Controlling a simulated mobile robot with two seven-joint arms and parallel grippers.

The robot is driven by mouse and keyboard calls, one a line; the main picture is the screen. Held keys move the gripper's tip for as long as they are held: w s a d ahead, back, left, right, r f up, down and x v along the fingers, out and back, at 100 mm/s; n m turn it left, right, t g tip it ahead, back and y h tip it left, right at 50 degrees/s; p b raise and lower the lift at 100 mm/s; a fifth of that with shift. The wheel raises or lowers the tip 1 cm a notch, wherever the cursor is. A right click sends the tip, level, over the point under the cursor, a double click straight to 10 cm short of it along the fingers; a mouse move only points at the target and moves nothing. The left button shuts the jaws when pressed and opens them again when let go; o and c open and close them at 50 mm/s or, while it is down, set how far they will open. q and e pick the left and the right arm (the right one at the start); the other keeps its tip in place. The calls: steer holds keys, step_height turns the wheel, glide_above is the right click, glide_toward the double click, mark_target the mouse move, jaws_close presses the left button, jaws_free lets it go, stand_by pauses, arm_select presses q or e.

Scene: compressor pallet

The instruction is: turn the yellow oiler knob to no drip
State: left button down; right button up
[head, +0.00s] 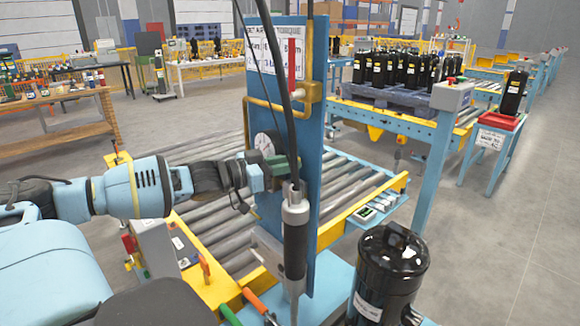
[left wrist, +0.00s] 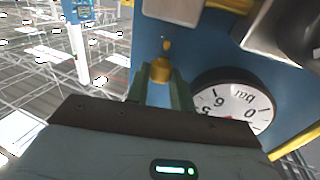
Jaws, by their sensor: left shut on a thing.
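The yellow oiler knob (left wrist: 163,71) shows in the left wrist view against the blue panel, below a pale metal block. My left gripper (left wrist: 161,82) has its green fingers on both sides of the knob, shut on it. In the head view my left gripper (head: 283,163) reaches the blue panel (head: 314,125) from the left. There the knob is hidden by the fingers and the black hose. The knob's setting cannot be read. My right gripper is in neither view.
A round pressure gauge (left wrist: 236,106) sits close beside the left fingers. A hanging power screwdriver (head: 295,235) and its black hose are in front of the panel. A black compressor (head: 389,270) stands at the lower right. A roller conveyor (head: 225,220) runs behind.

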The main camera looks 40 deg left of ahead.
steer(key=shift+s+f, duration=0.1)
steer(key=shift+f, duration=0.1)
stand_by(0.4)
arm_select(q)
steer(key=c, duration=1.3)
jaws_free()
steer(key=shift+o, duration=0.5)
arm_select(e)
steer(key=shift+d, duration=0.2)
arm_select(q)
steer(key=shift+r, duration=0.15)
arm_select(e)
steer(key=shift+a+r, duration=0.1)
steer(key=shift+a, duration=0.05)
